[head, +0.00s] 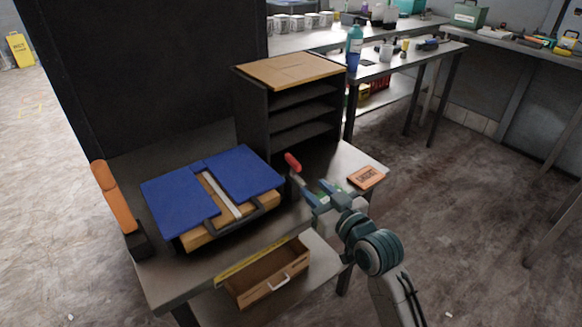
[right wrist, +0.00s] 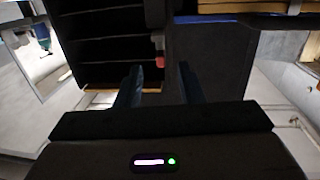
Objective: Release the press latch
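A press with two blue plates (head: 248,172) over a wooden base (head: 205,235) sits on the grey table. A pale strip runs between the plates, and black handles are at its front. A red-tipped lever (head: 292,162), which may be the latch, stands at its right side. My right gripper (head: 312,190) is just in front of and below the red tip in the head view. In the right wrist view the red tip (right wrist: 160,62) shows beyond and between the two spread fingers (right wrist: 158,88); they look empty and apart from it. My left gripper is out of view.
An orange upright handle (head: 114,198) stands at the table's left end. A black shelf unit (head: 252,110) stands behind the press. An orange labelled block (head: 367,177) lies at the right edge. A wooden drawer (head: 265,278) is open below the tabletop.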

